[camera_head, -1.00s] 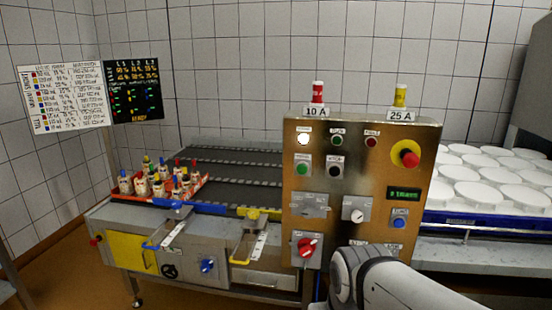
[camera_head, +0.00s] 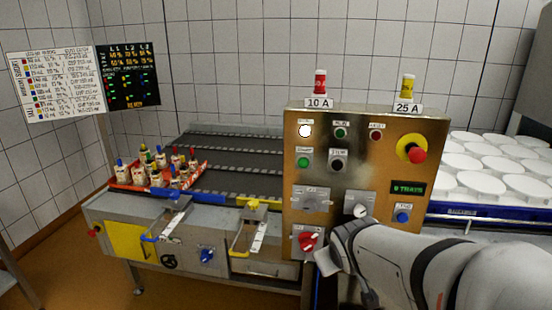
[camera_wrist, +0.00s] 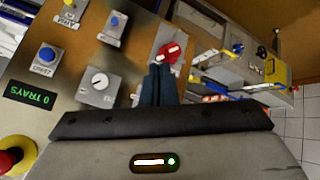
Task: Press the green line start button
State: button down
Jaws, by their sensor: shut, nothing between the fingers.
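The green button (camera_head: 304,162) is on the left of the brass control panel (camera_head: 365,160), under a small label and left of a black button (camera_head: 337,164). A green lamp (camera_head: 340,133) sits above them. I cannot make out the green button in the wrist view; my gripper's body covers part of the panel there. My gripper (camera_wrist: 160,72) shows two dark fingers together, empty, with the tips close to the red rotary switch (camera_wrist: 168,53). I cannot tell whether they touch it. In the head view my arm hides the fingers.
A yellow-collared red emergency button (camera_head: 412,149) protrudes at the panel's upper right. A white dial (camera_head: 357,206), a blue button (camera_head: 403,216) and a red switch (camera_head: 307,241) sit lower. Left are conveyors (camera_head: 235,165) and a crate of bottles (camera_head: 190,184); right, white moulds (camera_head: 490,165).

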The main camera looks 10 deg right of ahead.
aim_at(304, 163)
jog(key=w+r+n+t+y+p, duration=0.2)
jog(key=w+r+n+t, duration=0.35)
jog(key=w, duration=0.35)
jog(key=w+a+r+n+t+y+p, duration=0.1)
jog(key=a+r+n+y+p, duration=0.1)
jog(key=a+r+n+y, duration=0.3)
jog(key=shift+a+r+n+t+y, duration=0.3)
jog(key=shift+a+n+y, duration=0.2)
jog(key=shift+n+y, duration=0.7)
jog(key=shift+w+m, duration=0.15)
jog(key=shift+m, duration=0.1)
jog(key=shift+w+d+p, duration=0.15)
jog(key=shift+w+d, duration=0.3)
jog(key=shift+w, duration=0.95)
jog(key=shift+w+d+p, duration=0.1)
jog(key=shift+w+d, duration=0.35)
jog(key=shift+w, duration=0.9)
jog(key=shift+w+d+p, duration=0.15)
jog(key=shift+w+d, duration=0.3)
jog(key=shift+w, duration=0.95)
jog(key=shift+w+d, duration=0.15)
jog(key=shift+w, duration=0.2)
